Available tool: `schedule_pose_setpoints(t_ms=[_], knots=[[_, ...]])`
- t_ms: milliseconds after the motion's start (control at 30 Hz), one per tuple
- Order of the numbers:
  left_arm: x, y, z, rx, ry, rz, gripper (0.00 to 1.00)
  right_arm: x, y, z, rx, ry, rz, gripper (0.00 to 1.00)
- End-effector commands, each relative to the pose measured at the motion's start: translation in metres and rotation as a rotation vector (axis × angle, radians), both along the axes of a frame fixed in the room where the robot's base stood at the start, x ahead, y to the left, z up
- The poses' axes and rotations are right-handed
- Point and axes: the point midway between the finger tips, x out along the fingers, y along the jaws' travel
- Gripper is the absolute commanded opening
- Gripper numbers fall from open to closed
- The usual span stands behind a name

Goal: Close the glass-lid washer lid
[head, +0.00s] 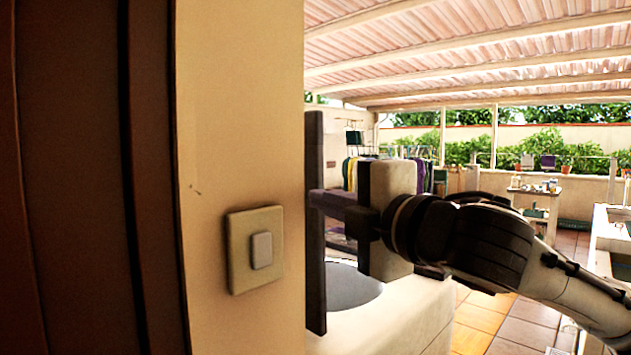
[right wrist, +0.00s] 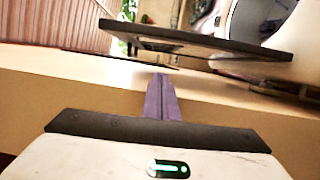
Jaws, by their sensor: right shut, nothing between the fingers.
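The glass-lid washer (head: 410,312) is a white body partly hidden behind a wall edge in the head view, with a grey round opening (head: 350,288) on top. Its lid (head: 316,225) stands upright as a thin dark slab, seen almost edge-on. In the right wrist view the lid (right wrist: 205,42) is a dark slab across the top, with the washer's opening (right wrist: 262,18) beyond it. My right gripper (head: 328,204) points left at the lid. Its purple fingers (right wrist: 162,98) are together and empty; I cannot tell if they touch the lid. My left gripper is not in view.
A beige wall with a light switch (head: 255,248) fills the left of the head view and hides part of the washer. A clothes rack (head: 400,165) and a small cart (head: 540,205) stand farther back. Tiled floor (head: 500,320) lies open right of the washer.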

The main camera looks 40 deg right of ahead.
Motion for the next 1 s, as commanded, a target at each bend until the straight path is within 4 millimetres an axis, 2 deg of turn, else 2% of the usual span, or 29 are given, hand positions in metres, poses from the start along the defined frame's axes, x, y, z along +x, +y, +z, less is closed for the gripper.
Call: schedule_pose_setpoints(t_ms=[133, 300, 600, 767, 1000], knots=[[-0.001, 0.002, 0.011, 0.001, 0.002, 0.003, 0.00, 0.008, -0.002, 0.001, 0.001, 0.006, -0.001, 0.00], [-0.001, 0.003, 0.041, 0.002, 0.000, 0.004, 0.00, 0.035, -0.006, 0.005, 0.006, 0.006, 0.000, 0.00], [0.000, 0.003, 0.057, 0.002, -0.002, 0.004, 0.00, 0.084, -0.018, 0.001, 0.002, 0.004, -0.004, 0.00], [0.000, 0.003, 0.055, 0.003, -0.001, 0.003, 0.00, 0.083, -0.036, -0.001, -0.003, 0.005, -0.006, 0.00], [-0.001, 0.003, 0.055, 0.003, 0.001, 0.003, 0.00, 0.084, -0.051, 0.000, 0.000, 0.004, -0.003, 0.00]])
